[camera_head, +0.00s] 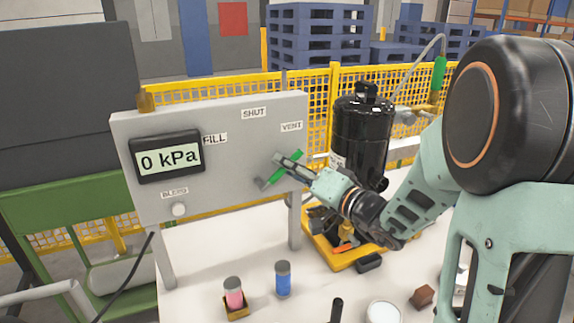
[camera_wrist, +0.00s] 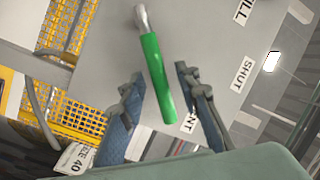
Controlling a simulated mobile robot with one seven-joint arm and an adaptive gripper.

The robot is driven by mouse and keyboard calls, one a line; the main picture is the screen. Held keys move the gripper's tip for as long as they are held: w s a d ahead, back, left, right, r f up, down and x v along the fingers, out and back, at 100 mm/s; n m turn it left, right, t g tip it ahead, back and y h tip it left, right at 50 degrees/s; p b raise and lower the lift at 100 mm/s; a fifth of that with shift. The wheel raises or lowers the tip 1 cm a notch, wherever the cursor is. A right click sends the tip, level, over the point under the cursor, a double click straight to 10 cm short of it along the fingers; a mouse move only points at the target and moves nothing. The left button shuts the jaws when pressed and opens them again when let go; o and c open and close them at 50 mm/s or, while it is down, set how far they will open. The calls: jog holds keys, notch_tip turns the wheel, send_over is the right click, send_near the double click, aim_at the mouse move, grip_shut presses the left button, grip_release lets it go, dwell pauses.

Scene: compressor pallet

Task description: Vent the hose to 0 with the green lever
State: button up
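The green lever (camera_head: 294,158) is on the grey panel (camera_head: 235,175) and points up and right toward the VENT label (camera_head: 291,126). The display (camera_head: 167,157) reads 0 kPa. My gripper (camera_head: 283,163) is at the lever and hides part of it. In the wrist view, the lever (camera_wrist: 157,75) runs from a silver pivot toward the partly hidden VENT label (camera_wrist: 189,123). My gripper (camera_wrist: 157,82) is open there, with a finger on each side of the lever. Gaps show between the handle and both fingers.
A black compressor tank (camera_head: 361,128) stands behind my arm. Pink (camera_head: 234,298) and blue (camera_head: 283,282) containers stand on the white table (camera_head: 205,262). A yellow fence is behind.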

jog(key=shift+w+a, duration=0.2)
grip_shut()
dwell(0.4)
